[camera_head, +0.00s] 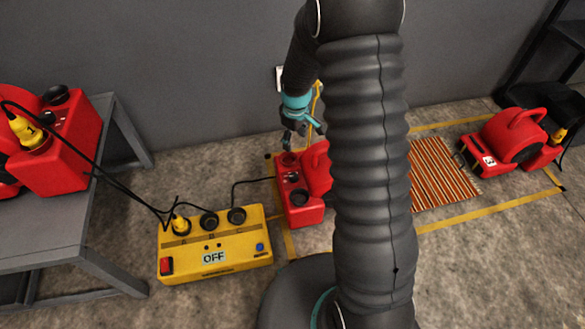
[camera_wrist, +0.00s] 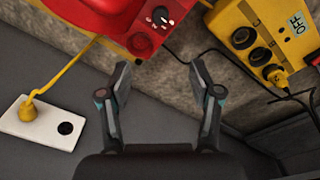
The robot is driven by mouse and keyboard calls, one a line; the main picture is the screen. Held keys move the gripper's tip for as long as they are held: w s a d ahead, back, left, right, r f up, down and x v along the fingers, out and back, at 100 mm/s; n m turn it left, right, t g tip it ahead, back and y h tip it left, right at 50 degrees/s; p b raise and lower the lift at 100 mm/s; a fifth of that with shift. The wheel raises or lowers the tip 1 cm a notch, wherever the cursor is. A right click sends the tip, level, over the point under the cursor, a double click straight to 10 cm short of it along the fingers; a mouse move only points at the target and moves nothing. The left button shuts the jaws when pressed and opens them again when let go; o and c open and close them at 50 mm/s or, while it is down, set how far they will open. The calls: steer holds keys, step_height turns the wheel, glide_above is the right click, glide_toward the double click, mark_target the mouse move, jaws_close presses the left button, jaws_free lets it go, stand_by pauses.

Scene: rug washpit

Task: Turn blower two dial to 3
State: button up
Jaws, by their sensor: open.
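A red blower (camera_head: 306,190) stands on the floor in the middle, partly hidden by my arm; no number shows on it. In the wrist view, the red blower (camera_wrist: 95,14) fills the top left. Its black dial (camera_wrist: 162,16) has a white pointer and small white marks around it; the marks are too small to read surely. In the head view, my gripper (camera_head: 300,137) is just above the blower's back end.
A yellow power box (camera_head: 214,245) reading OFF stands left of the blower, with a black cable between them. A wall outlet (camera_wrist: 40,122) holds a yellow plug. Another red blower (camera_head: 65,150) sits on a grey bench; one marked 3 (camera_head: 505,150) stands right.

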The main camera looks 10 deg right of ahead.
steer(key=n+p, duration=0.1)
glide_above(294, 176)
step_height(294, 176, down, 8)
steer(key=r, duration=0.1)
steer(key=shift+g, duration=0.4)
step_height(294, 176, down, 14)
steer(key=shift+w+f, duration=0.1)
steer(key=c, duration=1.1)
